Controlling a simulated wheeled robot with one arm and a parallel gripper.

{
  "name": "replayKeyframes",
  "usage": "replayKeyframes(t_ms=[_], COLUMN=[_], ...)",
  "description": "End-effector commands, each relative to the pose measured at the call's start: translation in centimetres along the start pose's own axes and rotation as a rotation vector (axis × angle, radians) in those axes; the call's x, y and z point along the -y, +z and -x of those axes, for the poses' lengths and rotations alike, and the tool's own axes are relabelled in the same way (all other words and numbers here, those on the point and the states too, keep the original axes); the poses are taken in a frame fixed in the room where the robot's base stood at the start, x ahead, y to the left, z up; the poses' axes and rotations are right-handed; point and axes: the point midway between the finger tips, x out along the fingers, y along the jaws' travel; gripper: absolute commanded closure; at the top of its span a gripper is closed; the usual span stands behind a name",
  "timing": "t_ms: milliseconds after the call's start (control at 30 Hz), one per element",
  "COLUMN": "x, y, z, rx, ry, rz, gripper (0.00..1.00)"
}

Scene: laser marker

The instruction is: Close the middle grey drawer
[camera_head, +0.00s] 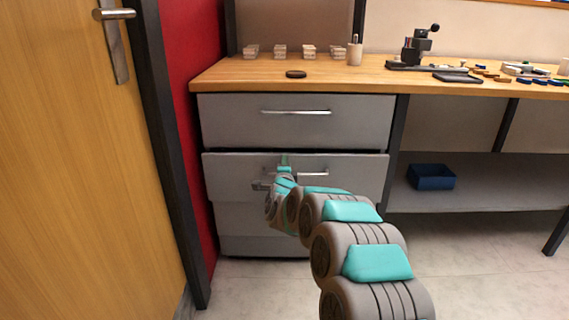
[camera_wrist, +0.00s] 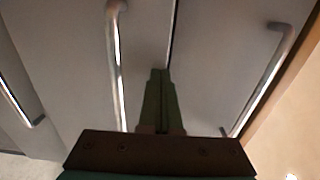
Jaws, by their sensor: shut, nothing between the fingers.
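The middle grey drawer (camera_head: 352,172) stands slightly out from the cabinet, with a dark gap along its top edge. Its silver bar handle (camera_head: 313,174) is partly hidden by my arm. My gripper (camera_head: 264,184) is at the front of this drawer, left of the handle's middle. In the wrist view my gripper (camera_wrist: 158,75) is shut and empty, its fingers pointing at the grey fronts. A bar handle (camera_wrist: 118,65) stands just left of the fingers there. Whether the fingertips touch the drawer front I cannot tell.
The top grey drawer (camera_head: 230,118) looks shut, and the bottom drawer (camera_head: 235,222) sits below. A wooden worktop (camera_head: 225,75) lies above. A red wall and door frame (camera_head: 165,150) stand close on the left. A blue bin (camera_head: 432,178) sits on the low shelf at right.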

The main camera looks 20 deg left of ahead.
Motion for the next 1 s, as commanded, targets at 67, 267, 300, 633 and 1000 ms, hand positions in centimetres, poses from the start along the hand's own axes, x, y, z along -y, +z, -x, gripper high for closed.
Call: replayKeyframes(t_ms=[67,267,300,633,1000], x=[0.0,-0.2,-0.3,0.0,0.3], y=[0.0,-0.1,-0.1,0.0,0.0], z=[-0.1,-1.3,-1.7,-4.8,-4.9], rx=[0.0,-0.003,-0.003,0.0,0.001], ry=[0.0,0.0,0.0,-0.002,-0.007], rz=[0.0,0.0,0.001,0.0,0.001], gripper=[1.0,1.0,1.0,1.0,1.0])
